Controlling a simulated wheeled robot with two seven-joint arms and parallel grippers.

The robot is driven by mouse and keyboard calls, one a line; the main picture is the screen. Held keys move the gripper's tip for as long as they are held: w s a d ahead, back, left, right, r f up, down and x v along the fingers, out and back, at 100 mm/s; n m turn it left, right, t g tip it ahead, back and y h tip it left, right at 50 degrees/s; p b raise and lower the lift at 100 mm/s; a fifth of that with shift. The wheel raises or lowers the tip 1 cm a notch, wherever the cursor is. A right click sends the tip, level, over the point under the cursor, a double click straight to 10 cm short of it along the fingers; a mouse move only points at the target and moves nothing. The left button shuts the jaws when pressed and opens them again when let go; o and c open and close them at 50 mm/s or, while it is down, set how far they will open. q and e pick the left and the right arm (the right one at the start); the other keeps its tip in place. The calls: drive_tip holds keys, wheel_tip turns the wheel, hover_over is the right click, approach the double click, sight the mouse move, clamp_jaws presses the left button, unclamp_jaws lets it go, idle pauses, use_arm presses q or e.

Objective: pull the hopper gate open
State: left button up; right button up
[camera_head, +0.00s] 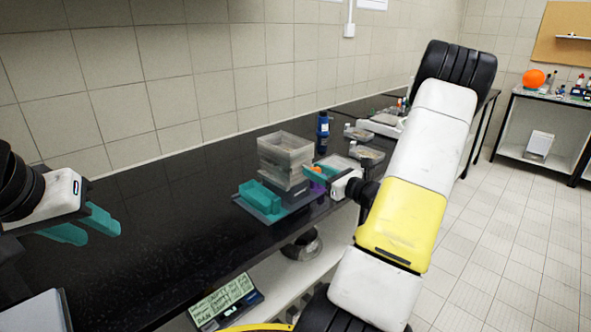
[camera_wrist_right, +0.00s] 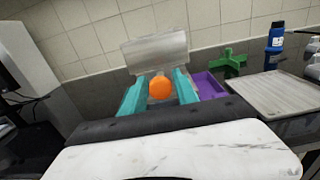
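The hopper is a translucent grey box (camera_head: 285,152) standing on the sieve shaker on the black bench. It shows as a pale grey panel (camera_wrist_right: 155,50) in the right wrist view. An orange round knob (camera_wrist_right: 160,87), which looks like the gate's handle, sits in front of it. My right gripper (camera_wrist_right: 160,80) has its teal fingers on both sides of the knob; I cannot tell whether they press on it. In the head view my right gripper (camera_head: 318,171) is at the hopper's right side. My left gripper (camera_head: 92,227) is open and empty over the bench at the left.
A teal tray (camera_head: 262,197) sits at the shaker's front left. A purple bin (camera_wrist_right: 208,85), a green holder (camera_wrist_right: 228,61) and a blue bottle (camera_head: 323,128) stand nearby. A tiled wall runs behind. The bench's left stretch is clear.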

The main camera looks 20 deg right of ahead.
clamp_jaws()
